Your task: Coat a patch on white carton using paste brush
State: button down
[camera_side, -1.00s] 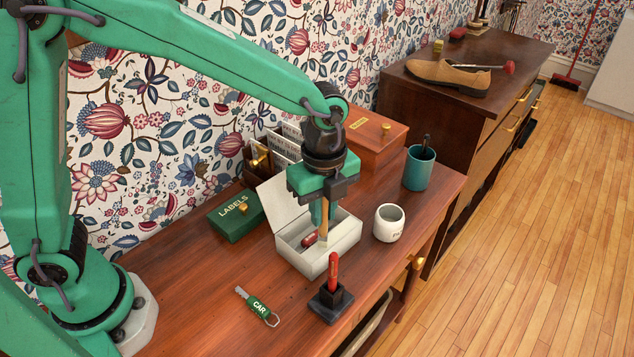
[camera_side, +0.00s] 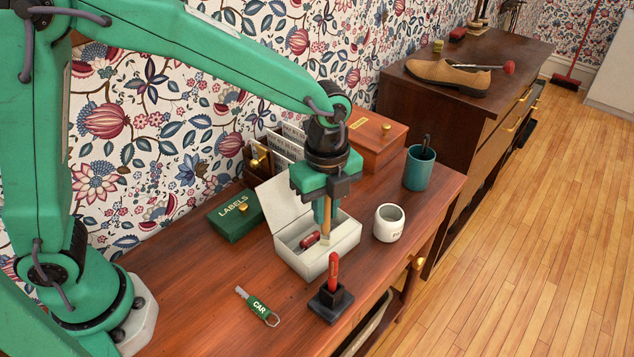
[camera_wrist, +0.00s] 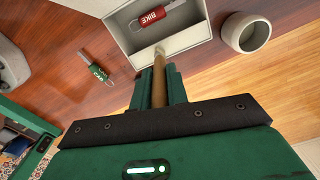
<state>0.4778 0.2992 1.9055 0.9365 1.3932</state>
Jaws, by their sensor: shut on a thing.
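The white carton (camera_side: 322,262) stands on the desk with its lid tipped back and its top open. It also shows at the top of the wrist view (camera_wrist: 190,37). My gripper (camera_side: 325,215) is shut on the wooden handle of the paste brush (camera_side: 327,222). In the wrist view the brush (camera_wrist: 158,82) points away from the jaws, its pale tip overlapping the carton's wall. In the side view the brush hangs roughly upright over the carton's open top. I cannot tell whether its tip touches the carton.
A red BIKE key tag (camera_wrist: 156,16) lies inside the carton. A white cup (camera_side: 388,225) and a teal cup (camera_side: 419,170) stand to the right. A red-handled tool (camera_side: 333,268) stands in a black holder in front. A green CAR tag (camera_side: 258,305) and LABELS box (camera_side: 235,218) are left.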

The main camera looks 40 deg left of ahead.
jog(key=shift+w, duration=4.6)
notch_tip(320, 180, up, 8)
jog(key=shift+s+d, duration=0.15)
jog(key=shift+d, duration=0.05)
jog(key=shift+f, duration=3.9)
jog(key=shift+s, duration=6.5)
jog(key=shift+w, duration=6.9)
notch_tip(320, 180, up, 8)
jog(key=shift+d, duration=0.2)
